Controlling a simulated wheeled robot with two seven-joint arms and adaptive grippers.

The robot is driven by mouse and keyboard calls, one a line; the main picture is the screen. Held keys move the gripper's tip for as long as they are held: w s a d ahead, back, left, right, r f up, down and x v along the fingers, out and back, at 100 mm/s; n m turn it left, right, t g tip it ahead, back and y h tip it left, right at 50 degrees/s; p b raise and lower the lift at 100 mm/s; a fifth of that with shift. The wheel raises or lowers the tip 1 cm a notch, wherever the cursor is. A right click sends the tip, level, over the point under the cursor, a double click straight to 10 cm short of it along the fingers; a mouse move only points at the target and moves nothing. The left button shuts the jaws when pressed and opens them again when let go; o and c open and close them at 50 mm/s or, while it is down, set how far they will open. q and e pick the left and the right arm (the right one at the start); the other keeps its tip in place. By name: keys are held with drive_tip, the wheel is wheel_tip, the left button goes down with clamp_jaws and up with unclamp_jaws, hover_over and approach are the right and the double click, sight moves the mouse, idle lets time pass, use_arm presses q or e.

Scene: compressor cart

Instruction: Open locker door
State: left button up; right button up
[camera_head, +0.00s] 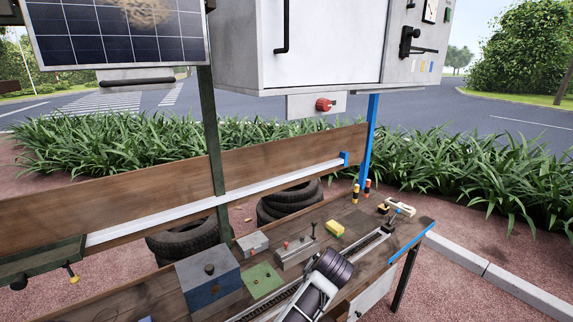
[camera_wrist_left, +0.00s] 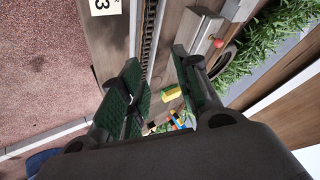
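The locker is a light grey cabinet at the top of the head view. Its white door (camera_head: 335,45) looks closed, with a black vertical bar handle (camera_head: 281,22) near its left edge. My left gripper (camera_wrist_left: 158,85) shows in the left wrist view, its two green-padded fingers spread apart with nothing held between them. It is over the workbench, away from the locker door. A dark and white link of my own arm shows low in the head view; no fingers can be made out there. My right gripper is not in view.
A red knob (camera_head: 324,105) sits on a plate below the cabinet. The wooden bench (camera_head: 150,296) carries a blue-grey box (camera_head: 209,284), a green plate (camera_head: 262,280), a yellow block (camera_head: 334,229) and a rail. A solar panel (camera_head: 118,35) and a green post (camera_head: 212,140) stand at left.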

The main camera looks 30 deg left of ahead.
use_arm(q)
drive_tip(key=w+r+n+t+y, duration=0.1)
drive_tip(key=w+r+n+y, duration=0.15)
drive_tip(key=r, duration=0.95)
drive_tip(key=w+r+n+y, duration=0.15)
drive_tip(key=w+r, duration=0.25)
drive_tip(key=r, duration=0.8)
drive_tip(key=w+r+n+t+y, duration=0.1)
drive_tip(key=w+r+n+y, duration=0.15)
drive_tip(key=r, duration=0.95)
drive_tip(key=s+d+r+n+g+y, duration=0.1)
drive_tip(key=s+r+n+y, duration=0.1)
drive_tip(key=r, duration=0.9)
drive_tip(key=s+d+r+n+g+y, duration=0.2)
drive_tip(key=s+r+n, duration=0.2)
drive_tip(key=s+r, duration=0.3)
drive_tip(key=s+d+r+n+g+y, duration=0.1)
drive_tip(key=s+r, duration=0.4)
drive_tip(key=r, duration=1)
drive_tip(key=shift+s+d+n+g+y, duration=0.25)
drive_tip(key=shift+n+g+y, duration=0.3)
drive_tip(key=shift+n, duration=0.7)
drive_tip(key=shift+a+r, duration=0.1)
drive_tip(key=shift+a, duration=0.05)
drive_tip(key=p, duration=0.3)
hover_over(286, 47)
drive_tip(key=shift+w+a, duration=0.15)
drive_tip(key=shift+w, duration=0.15)
clamp_jaws()
